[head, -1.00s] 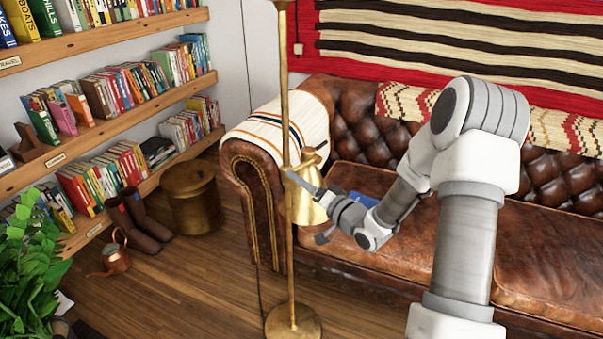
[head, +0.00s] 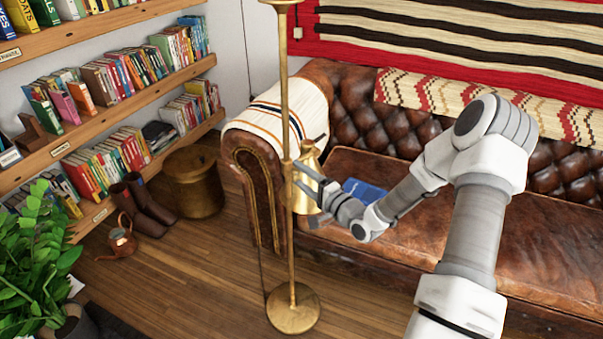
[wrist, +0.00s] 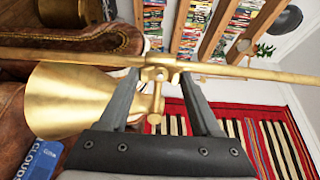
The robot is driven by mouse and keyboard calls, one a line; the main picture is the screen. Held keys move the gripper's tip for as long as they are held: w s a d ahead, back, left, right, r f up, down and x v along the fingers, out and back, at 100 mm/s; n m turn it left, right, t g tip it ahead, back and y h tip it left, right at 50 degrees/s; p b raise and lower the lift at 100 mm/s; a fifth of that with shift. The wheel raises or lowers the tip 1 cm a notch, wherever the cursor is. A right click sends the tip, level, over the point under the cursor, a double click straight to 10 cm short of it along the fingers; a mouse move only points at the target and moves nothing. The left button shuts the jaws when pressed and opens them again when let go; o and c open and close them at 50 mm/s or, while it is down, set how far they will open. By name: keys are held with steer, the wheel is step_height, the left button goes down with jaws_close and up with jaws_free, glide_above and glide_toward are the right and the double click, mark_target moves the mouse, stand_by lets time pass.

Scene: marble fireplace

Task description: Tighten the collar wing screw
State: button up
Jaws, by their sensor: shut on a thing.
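A brass floor lamp pole (head: 291,235) stands upright in front of the sofa arm. Its collar (wrist: 161,61) joins the pole to a short side arm and a bell-shaped brass shade (wrist: 70,100), which also shows beside the pole in the head view (head: 307,190). The wing screw (wrist: 160,74) is a small brass piece at the collar, partly hidden between the fingers. My gripper (wrist: 161,75) has a finger on each side of it and appears shut on it. In the head view my gripper (head: 298,172) reaches the pole from the right; its fingertips are hard to make out.
A leather sofa (head: 430,220) with a blue book (head: 363,190) stands behind my arm. Bookshelves (head: 110,130), boots (head: 143,208), a brass bin (head: 195,182), a copper watering can (head: 122,240) and a plant (head: 35,250) are at left. The floor left of the lamp base (head: 293,308) is clear.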

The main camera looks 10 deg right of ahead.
stand_by(0.5)
steer(key=o, duration=1.4)
steer(key=p+v, duration=0.1)
steer(key=v, duration=1.6)
steer(key=shift+s+f+p, duration=0.1)
steer(key=shift+s+p, duration=0.15)
steer(key=shift+p, duration=0.1)
steer(key=shift+w, duration=0.1)
